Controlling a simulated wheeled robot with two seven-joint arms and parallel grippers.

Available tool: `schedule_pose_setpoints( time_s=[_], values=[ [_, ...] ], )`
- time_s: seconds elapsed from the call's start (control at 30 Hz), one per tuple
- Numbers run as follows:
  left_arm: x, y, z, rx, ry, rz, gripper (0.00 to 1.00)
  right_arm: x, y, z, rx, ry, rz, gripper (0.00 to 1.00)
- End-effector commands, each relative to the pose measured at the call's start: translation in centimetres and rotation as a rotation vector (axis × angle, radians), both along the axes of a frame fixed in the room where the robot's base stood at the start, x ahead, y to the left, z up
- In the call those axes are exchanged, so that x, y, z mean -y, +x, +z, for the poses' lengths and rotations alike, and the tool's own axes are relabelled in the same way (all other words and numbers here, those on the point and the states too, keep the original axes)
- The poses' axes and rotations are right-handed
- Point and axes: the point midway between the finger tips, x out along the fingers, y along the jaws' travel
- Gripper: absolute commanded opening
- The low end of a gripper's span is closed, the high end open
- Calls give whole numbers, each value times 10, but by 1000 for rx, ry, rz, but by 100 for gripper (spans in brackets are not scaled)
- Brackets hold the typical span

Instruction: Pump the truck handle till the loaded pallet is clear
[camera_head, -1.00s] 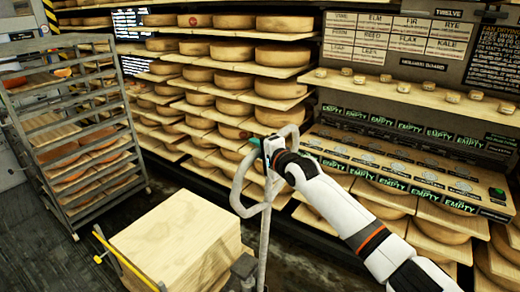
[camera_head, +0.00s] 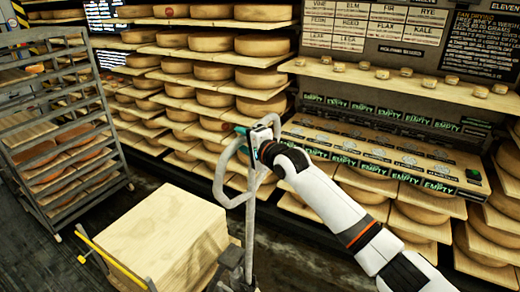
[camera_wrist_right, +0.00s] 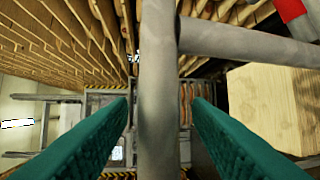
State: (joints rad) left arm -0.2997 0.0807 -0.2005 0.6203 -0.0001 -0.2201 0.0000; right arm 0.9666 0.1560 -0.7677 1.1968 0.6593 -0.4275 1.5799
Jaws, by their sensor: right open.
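The truck handle (camera_head: 221,178) is a grey metal loop on an upright shaft, right of the load in the head view. My right gripper (camera_head: 256,143) is at the upper right of the loop. In the right wrist view a grey handle bar (camera_wrist_right: 157,110) runs between the two teal fingers of my open right gripper (camera_wrist_right: 161,100), with its crosspiece going off right. The load (camera_head: 165,235) is a pale wooden block, also visible in the wrist view (camera_wrist_right: 265,105). The pallet's underside and its height above the floor are hidden. My left gripper is not in view.
A wheeled metal rack (camera_head: 65,130) with trays stands at left. Shelves of cheese wheels (camera_head: 215,98) line the back wall, with a board ledge marked EMPTY (camera_head: 380,150) at right. A yellow bar (camera_head: 110,262) lies along the load's left side. Dark floor shows between rack and load.

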Motion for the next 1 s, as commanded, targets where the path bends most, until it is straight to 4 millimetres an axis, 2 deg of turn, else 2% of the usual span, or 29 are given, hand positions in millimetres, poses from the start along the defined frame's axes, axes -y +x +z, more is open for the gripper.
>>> schedule_pose_setpoints(
  time_s=[0.3,0.5,0.7,1.0],
  values=[
    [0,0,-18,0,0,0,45,34,-46,4,2,0,-1,45],
    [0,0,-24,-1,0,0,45,50,-68,9,1,1,-1,45],
    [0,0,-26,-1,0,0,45,56,-76,12,0,0,-1,45],
    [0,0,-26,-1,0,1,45,56,-77,13,0,0,-1,45]
  ],
)
